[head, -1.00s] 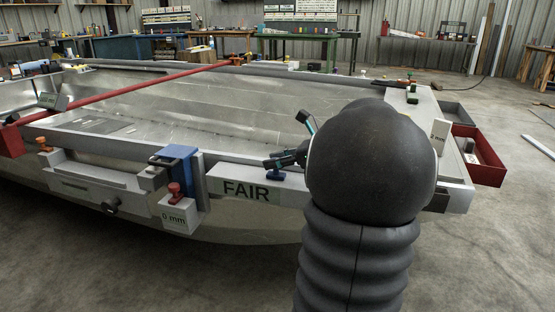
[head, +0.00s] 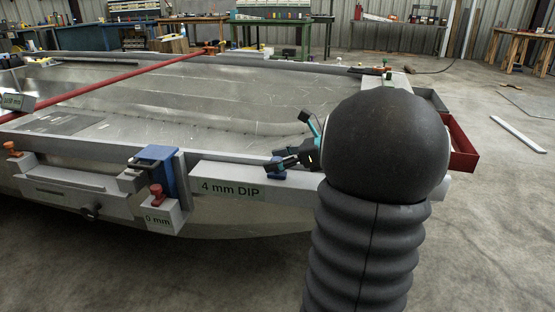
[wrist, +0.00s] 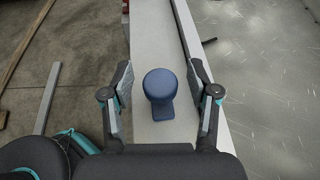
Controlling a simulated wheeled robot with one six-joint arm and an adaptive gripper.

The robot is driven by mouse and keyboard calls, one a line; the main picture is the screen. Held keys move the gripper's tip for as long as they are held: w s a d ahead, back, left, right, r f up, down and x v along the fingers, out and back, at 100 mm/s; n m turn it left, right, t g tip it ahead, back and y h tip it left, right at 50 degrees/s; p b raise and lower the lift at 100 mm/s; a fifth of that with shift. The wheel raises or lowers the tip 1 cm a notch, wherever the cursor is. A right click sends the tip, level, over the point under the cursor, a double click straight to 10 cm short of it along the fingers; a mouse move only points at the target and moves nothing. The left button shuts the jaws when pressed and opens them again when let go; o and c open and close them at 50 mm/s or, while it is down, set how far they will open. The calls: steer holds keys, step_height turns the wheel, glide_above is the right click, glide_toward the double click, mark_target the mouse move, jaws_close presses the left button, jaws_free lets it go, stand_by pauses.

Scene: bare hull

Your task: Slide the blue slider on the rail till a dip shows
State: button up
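The blue slider, a round blue knob on a small foot (wrist: 160,88), sits on the pale rail (wrist: 155,40) in the wrist view. My gripper (wrist: 160,95) has a finger on each side of the knob, with a visible gap on both sides. In the head view the slider (head: 277,168) shows at the tip of my gripper (head: 290,160), partly covered by the fingers. A label on the front of the rail reads "4 mm DIP" (head: 230,189).
Left of the label are a blue clamp-like block (head: 157,165) and a "0 mm" block (head: 158,218) with a red knob. A red bar (head: 130,82) crosses the metal hull (head: 215,100). A red tray (head: 462,150) hangs at the right corner.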

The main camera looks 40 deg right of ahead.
steer(key=v, duration=1.2)
steer(key=shift+s+d+f, duration=0.1)
steer(key=shift+d, duration=0.05)
stand_by(1.6)
steer(key=a+f+n+g+h+p, duration=0.15)
steer(key=a+n+g, duration=0.55)
steer(key=a, duration=1.2)
steer(key=s+a+f+n+t+h+p, duration=0.1)
steer(key=s+a+n, duration=0.4)
steer(key=n, duration=0.6)
steer(key=s+a+f+n+h+p, duration=0.1)
steer(key=s+a+n+h+p, duration=0.2)
steer(key=n, duration=0.7)
steer(key=s+a+h, duration=0.2)
steer(key=s+a, duration=0.1)
steer(key=a, duration=0.1)
steer(key=shift+s+a+f+n+t, duration=0.2)
steer(key=shift+a+f+n+t, duration=0.05)
steer(key=shift+a+n+t, duration=0.15)
